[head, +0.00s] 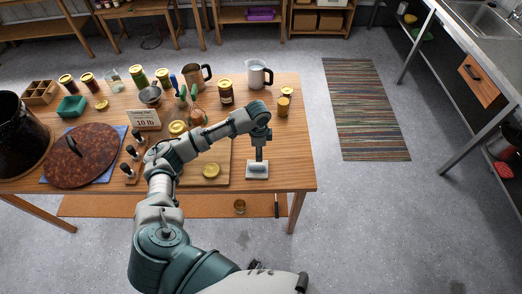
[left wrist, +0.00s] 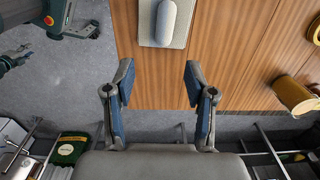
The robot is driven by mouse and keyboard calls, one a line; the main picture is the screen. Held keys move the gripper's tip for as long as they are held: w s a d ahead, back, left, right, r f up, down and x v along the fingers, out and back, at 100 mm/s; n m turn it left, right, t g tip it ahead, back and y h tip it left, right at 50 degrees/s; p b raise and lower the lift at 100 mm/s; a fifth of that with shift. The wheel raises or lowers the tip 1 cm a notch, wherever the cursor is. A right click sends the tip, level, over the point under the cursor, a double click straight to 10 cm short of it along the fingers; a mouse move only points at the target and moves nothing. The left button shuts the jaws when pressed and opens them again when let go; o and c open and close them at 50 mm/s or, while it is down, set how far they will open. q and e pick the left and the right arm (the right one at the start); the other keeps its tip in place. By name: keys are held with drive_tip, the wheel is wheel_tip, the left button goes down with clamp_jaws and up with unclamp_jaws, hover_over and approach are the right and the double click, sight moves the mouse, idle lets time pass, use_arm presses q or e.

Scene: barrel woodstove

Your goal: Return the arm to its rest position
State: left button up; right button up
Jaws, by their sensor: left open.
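My left arm (head: 215,135) rises from the bottom of the head view and reaches over the right part of the wooden table (head: 297,165). Its end points down near the table's front right corner; the fingers cannot be made out there. In the left wrist view my left gripper (left wrist: 158,78) is open, with nothing between its fingers. A white rounded object on a pale square pad (left wrist: 165,22) lies on the table ahead of the fingers, apart from them.
A yellow can (left wrist: 294,94) is near the right edge. A dark lid (head: 85,155) lies left. Floor beside the striped rug (head: 366,110) is clear.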

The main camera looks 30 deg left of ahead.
use_arm(q)
drive_tip(key=s+d+f+n+t+h, duration=0.1)
drive_tip(key=s+d+f+n, duration=0.1)
drive_tip(key=s+d+f, duration=0.55)
drive_tip(key=s+d+f+n+t+h, duration=0.2)
drive_tip(key=s+d+f, duration=0.2)
drive_tip(key=s+d, duration=0.5)
drive_tip(key=s+a+n+y, duration=0.2)
drive_tip(key=s+a+n, duration=0.4)
drive_tip(key=s+a, duration=0.35)
drive_tip(key=s+f+g, duration=0.1)
drive_tip(key=s+f, duration=0.1)
drive_tip(key=f, duration=1.2)
drive_tip(key=s+f, duration=0.2)
drive_tip(key=f, duration=1.2)
drive_tip(key=s+a+f+g, duration=0.1)
drive_tip(key=s+a+f, duration=0.1)
drive_tip(key=s+f, duration=1.2)
drive_tip(key=shift+s+a+m+y, duration=0.15)
drive_tip(key=shift+s+m+y, duration=0.2)
drive_tip(key=shift+s, duration=0.9)
use_arm(e)
drive_tip(key=shift+s+a+r, duration=0.1)
drive_tip(key=shift+a+r, duration=0.05)
drive_tip(key=shift+a, duration=0.6)
